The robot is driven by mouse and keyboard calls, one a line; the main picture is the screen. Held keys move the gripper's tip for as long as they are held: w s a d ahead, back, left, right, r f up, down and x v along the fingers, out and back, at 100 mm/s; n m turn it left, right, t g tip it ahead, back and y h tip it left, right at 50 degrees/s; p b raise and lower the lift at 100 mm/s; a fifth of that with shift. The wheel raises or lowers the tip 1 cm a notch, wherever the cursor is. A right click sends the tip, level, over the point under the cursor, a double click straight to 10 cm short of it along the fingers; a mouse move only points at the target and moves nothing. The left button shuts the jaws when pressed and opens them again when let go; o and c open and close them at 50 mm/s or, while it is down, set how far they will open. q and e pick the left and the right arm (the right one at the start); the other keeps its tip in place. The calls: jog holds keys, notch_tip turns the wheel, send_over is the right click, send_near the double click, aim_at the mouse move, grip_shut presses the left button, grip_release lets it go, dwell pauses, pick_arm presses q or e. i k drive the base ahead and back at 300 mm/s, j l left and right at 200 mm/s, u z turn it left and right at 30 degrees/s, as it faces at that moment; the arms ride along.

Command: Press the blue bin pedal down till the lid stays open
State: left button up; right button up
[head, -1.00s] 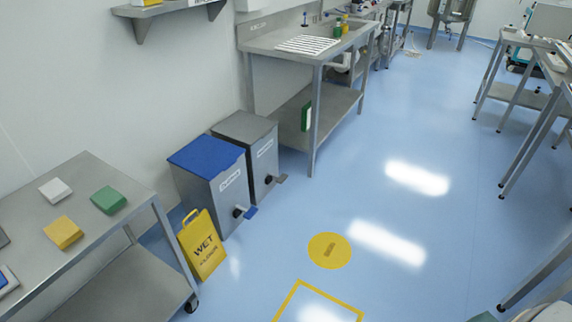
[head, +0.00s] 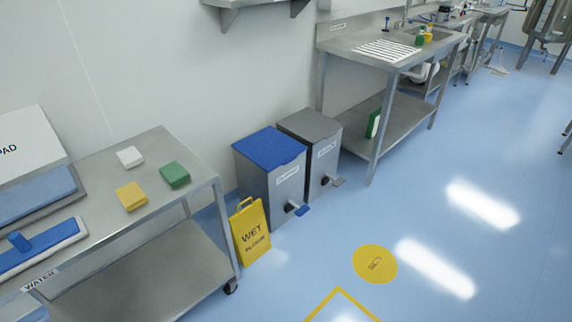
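The blue bin is a grey metal box with a blue lid (head: 269,148), standing on the floor against the wall. Its lid looks shut. Its blue pedal (head: 301,210) sticks out at the bottom front, low over the floor. A yellow WET sign (head: 251,233) stands beside the bin, to its left and nearer to me, and partly hides its lower side. Neither of my grippers is in view.
A grey-lidded bin (head: 310,124) with a grey pedal stands right beside the blue one. A steel trolley (head: 160,229) with cloths and a blue mop head is at left. A steel table (head: 372,140) is beyond the bins. Blue floor (head: 320,255) before the bins is clear.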

aim_at(301, 211)
jog(key=i+l+u, duration=0.1)
jog(key=i+l, duration=0.25)
jog(key=i, duration=0.3)
jog(key=i+l+u, duration=0.1)
jog(key=i+l, duration=0.3)
jog(key=i, duration=0.2)
jog(key=i+l, duration=0.45)
jog(key=i, duration=0.15)
jog(key=j+u, duration=0.05)
